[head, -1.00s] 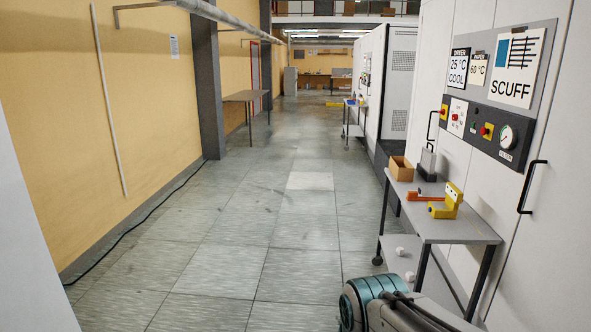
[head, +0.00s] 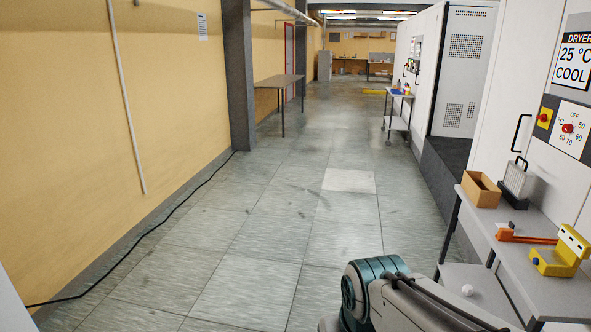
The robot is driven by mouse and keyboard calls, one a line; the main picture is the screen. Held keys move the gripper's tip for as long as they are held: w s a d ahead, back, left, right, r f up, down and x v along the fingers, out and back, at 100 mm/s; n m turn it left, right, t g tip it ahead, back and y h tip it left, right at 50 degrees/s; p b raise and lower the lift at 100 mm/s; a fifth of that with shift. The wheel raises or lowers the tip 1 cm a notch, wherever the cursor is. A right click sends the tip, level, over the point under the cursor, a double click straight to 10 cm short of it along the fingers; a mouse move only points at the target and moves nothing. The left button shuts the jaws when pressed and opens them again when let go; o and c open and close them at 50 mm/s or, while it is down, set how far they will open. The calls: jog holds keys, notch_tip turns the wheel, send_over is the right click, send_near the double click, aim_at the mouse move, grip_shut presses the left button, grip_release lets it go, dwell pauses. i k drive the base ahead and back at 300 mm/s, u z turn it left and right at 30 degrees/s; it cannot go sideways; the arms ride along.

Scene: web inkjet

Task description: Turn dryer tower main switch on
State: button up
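The white dryer cabinet (head: 513,90) stands at the right, with a sign (head: 573,62) reading "DRYER 25 °C COOL". Below the sign is a dark control panel, cut off by the right picture edge. On the panel is a yellow plate with a red rotary knob (head: 545,118), which looks like a main switch. Its setting is too small to tell. Beside it is a white temperature dial (head: 570,128) with a red knob, marked OFF and several numbers. Part of my arm shows at the bottom; my gripper is not in view.
A grey cart (head: 527,258) stands before the cabinet, bearing a cardboard box (head: 481,190), an orange tool (head: 524,237) and a yellow device (head: 562,252). A farther cart (head: 397,122) and a table (head: 279,82) line the aisle. The aisle floor (head: 270,235) is clear.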

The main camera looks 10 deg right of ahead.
aim_at(543, 117)
jog(key=z, duration=0.1)
jog(key=i, duration=1.65)
jog(key=z, duration=1)
jog(key=i, duration=1.2)
jog(key=z, duration=1.5)
jog(key=i, duration=0.65)
jog(key=z, duration=0.4)
